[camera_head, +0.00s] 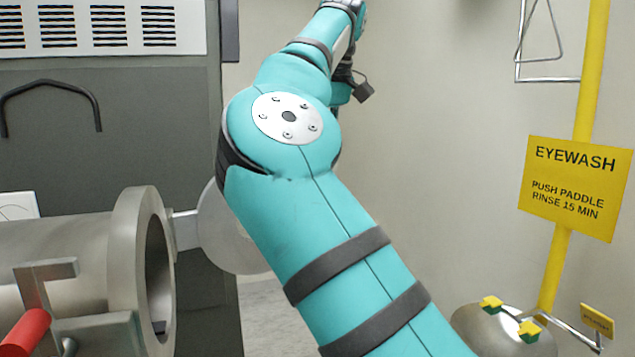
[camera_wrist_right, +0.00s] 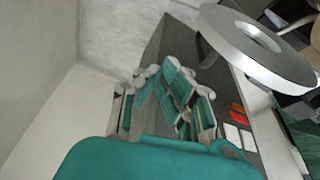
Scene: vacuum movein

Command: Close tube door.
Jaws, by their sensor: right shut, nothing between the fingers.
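The open metal tube (camera_head: 60,245) lies at the left of the head view, with its thick round flange (camera_head: 127,260) facing right. The pale round tube door (camera_head: 232,232) stands swung away from the opening on a hinge bracket (camera_head: 185,230). My right arm hides part of the door. A red-gripped handle (camera_head: 25,330) is at the tube's near side. My right gripper (camera_wrist_right: 165,80) is shut and empty in the right wrist view, apart from a grey metal ring (camera_wrist_right: 255,45). I cannot tell whether that ring is door or flange. My left gripper is out of view.
A grey cabinet (camera_head: 110,140) with a black handle (camera_head: 50,95) stands behind the tube. A yellow eyewash post (camera_head: 592,60) with a sign (camera_head: 575,188) and a basin (camera_head: 500,330) is at the right. Bare wall lies between.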

